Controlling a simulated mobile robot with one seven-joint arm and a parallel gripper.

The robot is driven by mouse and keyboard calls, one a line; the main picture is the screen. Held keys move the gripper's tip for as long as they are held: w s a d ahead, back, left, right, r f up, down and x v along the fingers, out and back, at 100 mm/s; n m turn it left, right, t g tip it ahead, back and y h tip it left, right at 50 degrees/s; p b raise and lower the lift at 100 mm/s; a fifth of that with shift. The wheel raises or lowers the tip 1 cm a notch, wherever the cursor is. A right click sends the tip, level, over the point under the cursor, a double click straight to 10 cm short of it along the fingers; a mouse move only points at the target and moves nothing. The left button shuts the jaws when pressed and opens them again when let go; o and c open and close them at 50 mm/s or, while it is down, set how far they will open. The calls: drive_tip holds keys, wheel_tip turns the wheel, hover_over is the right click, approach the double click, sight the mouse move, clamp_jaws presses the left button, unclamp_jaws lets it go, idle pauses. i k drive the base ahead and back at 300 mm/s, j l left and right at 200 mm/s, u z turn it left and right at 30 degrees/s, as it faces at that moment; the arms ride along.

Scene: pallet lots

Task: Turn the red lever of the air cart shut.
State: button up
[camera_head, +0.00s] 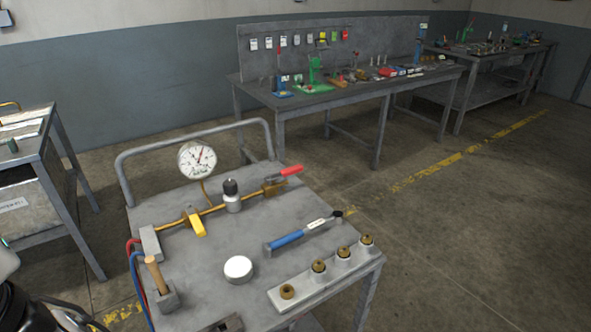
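The air cart (215,275) stands in the foreground with a grey flat top. Its red lever (291,170) sits on a brass valve (272,187) at the right end of a thin brass pipe, near the back right edge. The lever points right and slightly up in the picture, roughly in line with the pipe. A yellow lever (197,224) sits across the same pipe further left. A round dial gauge (197,160) stands above the pipe; its reading is too small to tell.
On the cart top lie a blue-handled tool (288,237), a white round disc (238,267), a wood-handled tool (155,272) and a strip (322,280) with several brass fittings. A curved rail (190,131) runs along the cart's back. Workbenches stand behind; floor at right is clear.

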sight(286, 172)
drive_tip(key=i+l+z, duration=0.25)
drive_tip(key=i+l, duration=0.2)
drive_tip(key=l, duration=0.15)
drive_tip(key=i+l+z, duration=0.3)
drive_tip(key=i+l, duration=0.15)
drive_tip(key=j, duration=0.6)
